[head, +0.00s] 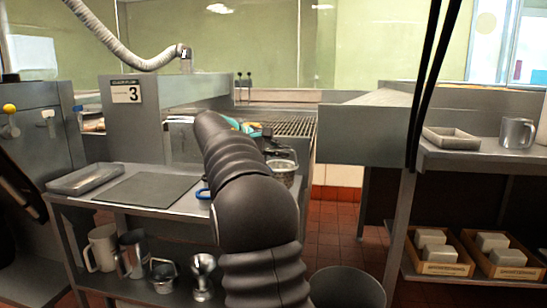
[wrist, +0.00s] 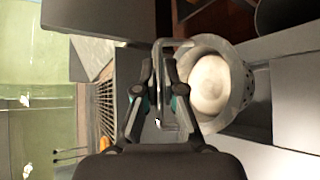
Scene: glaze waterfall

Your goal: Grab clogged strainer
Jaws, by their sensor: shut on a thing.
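The strainer is a round grey metal basket with a perforated side. It shows right of centre in the wrist view (wrist: 248,88), with a pale whitish mass filling its inside. My gripper (wrist: 163,62) is shut on the wire handle at the strainer's left side. In the head view the strainer (head: 284,168) is partly hidden behind my arm, near the right end of the grey worktable. My gripper is mostly hidden by my arm there. I cannot tell whether the strainer rests on a surface or hangs clear.
The worktable (head: 178,208) holds a grey tray (head: 86,179) and a dark mat (head: 146,189). Mugs and metal vessels stand on its lower shelf. A grated conveyor (head: 290,124) lies behind. A bin (head: 346,288) stands on the floor at right. Right shelving holds a tray, mug and boxes.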

